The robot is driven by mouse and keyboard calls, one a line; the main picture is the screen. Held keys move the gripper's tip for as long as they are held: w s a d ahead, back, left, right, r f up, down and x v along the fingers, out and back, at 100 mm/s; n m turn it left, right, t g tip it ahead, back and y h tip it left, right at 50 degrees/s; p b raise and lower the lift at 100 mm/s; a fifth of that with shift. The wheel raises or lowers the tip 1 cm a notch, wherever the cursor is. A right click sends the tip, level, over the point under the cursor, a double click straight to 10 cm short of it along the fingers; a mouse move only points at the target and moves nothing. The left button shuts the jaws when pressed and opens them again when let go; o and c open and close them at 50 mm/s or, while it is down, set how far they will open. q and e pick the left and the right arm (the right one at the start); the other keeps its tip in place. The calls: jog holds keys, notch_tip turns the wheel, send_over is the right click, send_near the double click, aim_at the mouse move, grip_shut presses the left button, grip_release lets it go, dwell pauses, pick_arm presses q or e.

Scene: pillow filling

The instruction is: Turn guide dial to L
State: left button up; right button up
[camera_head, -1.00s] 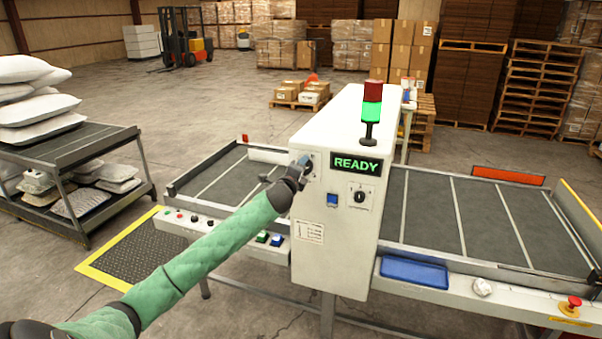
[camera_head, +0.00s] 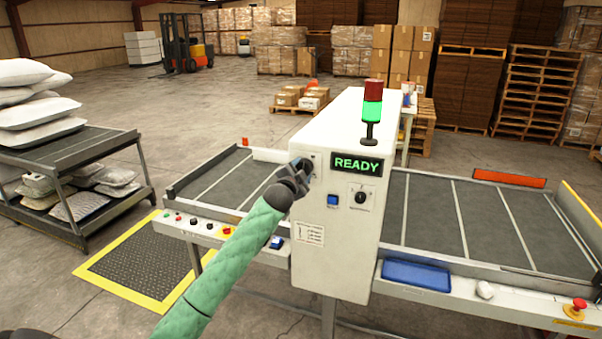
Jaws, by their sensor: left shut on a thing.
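The guide dial is hidden behind my left gripper (camera_head: 303,168), at the upper left of the white machine's front (camera_head: 337,258). My left gripper is shut on the dial; its setting cannot be read. A second black dial (camera_head: 360,197) on a pale plate sits to the right on the same front. A lit green READY display (camera_head: 357,164) is above that dial. My right gripper is not in view.
A conveyor with a button rail (camera_head: 210,231) runs left of the machine, another conveyor (camera_head: 480,220) right. A blue tray (camera_head: 416,275) and red stop button (camera_head: 577,304) are on the right front ledge. Pillows (camera_head: 40,110) lie on a rack at left.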

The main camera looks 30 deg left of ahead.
pick_arm(q)
jog(key=n+p, duration=0.1)
jog(key=n, duration=0.7)
jog(key=n+p, duration=0.2)
jog(key=n, duration=0.6)
jog(key=d+n+p, duration=0.1)
jog(key=n+p, duration=0.1)
jog(key=n, duration=0.6)
jog(key=shift+w+n, duration=0.1)
jog(key=shift+n, duration=0.2)
jog(key=n+p, duration=0.1)
jog(key=n, duration=0.2)
jog(key=shift+r+p, duration=0.1)
jog(key=shift+p, duration=0.3)
jog(key=shift+n, duration=0.7)
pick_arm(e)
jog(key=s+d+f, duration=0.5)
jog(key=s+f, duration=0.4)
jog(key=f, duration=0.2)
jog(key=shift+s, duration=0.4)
